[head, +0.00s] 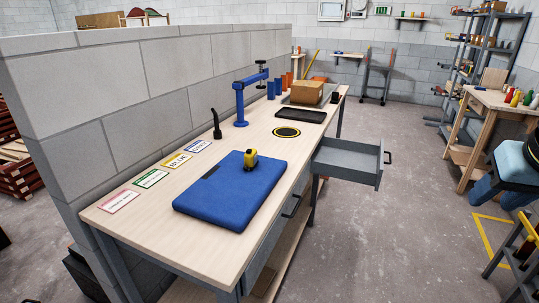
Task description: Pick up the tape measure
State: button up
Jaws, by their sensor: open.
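The tape measure (250,161) is small, yellow and black. It rests on a thick blue pad (232,196) on the near part of the long wooden workbench (130,226). It sits near the middle of the pad's far half, and nothing covers it. My gripper is not seen in the head view, so its place relative to the tape measure does not show.
Colored label cards (151,179) lie left of the pad along the block wall (160,90). Behind stand a blue jointed stand (240,104), a black tray (300,116) and a cardboard box (308,92). An open grey drawer (344,165) juts out right. Bare bench surrounds the pad.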

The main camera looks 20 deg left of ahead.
aim_at(251, 160)
jog(key=z, duration=0.05)
jog(key=i, duration=0.9)
jog(key=u, duration=0.55)
